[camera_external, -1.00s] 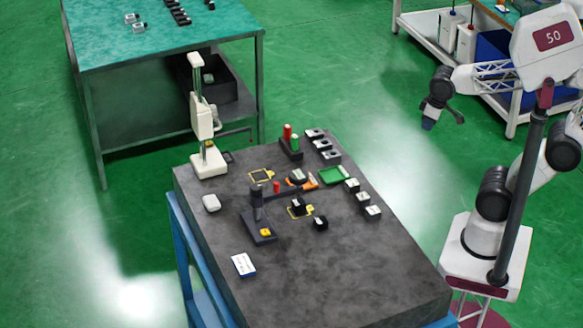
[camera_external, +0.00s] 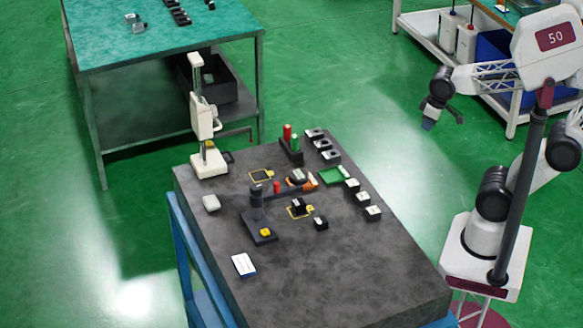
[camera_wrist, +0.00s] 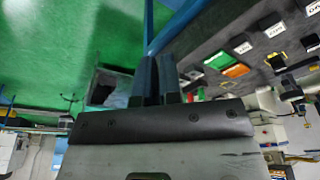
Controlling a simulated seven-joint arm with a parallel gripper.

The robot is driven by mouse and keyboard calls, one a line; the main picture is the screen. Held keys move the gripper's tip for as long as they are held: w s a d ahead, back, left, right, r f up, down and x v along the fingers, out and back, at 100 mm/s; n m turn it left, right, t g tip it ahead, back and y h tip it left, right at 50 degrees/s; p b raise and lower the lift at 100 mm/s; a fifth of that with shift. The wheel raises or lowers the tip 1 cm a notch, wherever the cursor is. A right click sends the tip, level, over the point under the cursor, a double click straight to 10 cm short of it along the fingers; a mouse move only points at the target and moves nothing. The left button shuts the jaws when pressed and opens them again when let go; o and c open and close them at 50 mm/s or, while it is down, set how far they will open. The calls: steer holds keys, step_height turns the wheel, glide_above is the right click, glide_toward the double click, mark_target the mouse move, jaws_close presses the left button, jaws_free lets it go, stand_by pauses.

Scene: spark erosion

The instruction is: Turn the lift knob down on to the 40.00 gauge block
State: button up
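A small dark stand (camera_external: 257,205) is on the dark table, with a horizontal arm reaching right over the table. A small red knob (camera_external: 277,187) shows beside its arm; I cannot tell for certain that it is the lift knob. A dark block (camera_external: 298,204) sits in a yellow-marked square under the arm, and another dark block (camera_external: 320,222) is to its right. No 40.00 marking is readable. My gripper (camera_external: 444,120) hangs in the air right of the table, far from the stand. In the wrist view my gripper's fingers (camera_wrist: 158,75) are together, with nothing between them.
A white height stand (camera_external: 207,130) is at the table's back left. The front right is clear.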

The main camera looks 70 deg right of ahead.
steer(key=o, duration=0.5)
steer(key=shift+w+a+r, duration=0.1)
steer(key=shift+w+r, duration=0.05)
steer(key=shift+w, duration=0.05)
steer(key=o, duration=0.6)
steer(key=w, duration=0.1)
steer(key=w+r+n, duration=0.1)
steer(key=w+a, duration=0.1)
steer(key=shift+r+n, duration=0.3)
steer(key=w+a+r+n, duration=0.4)
steer(key=w+a, duration=0.1)
steer(key=w, duration=0.4)
steer(key=n+g, duration=0.3)
steer(key=n, duration=1.7)
glide_above(256, 186)
steer(key=shift+d+f, duration=0.2)
steer(key=shift+f, duration=1.05)
steer(key=shift+a+f, duration=0.1)
steer(key=shift+a, duration=0.15)
steer(key=shift+f, duration=0.15)
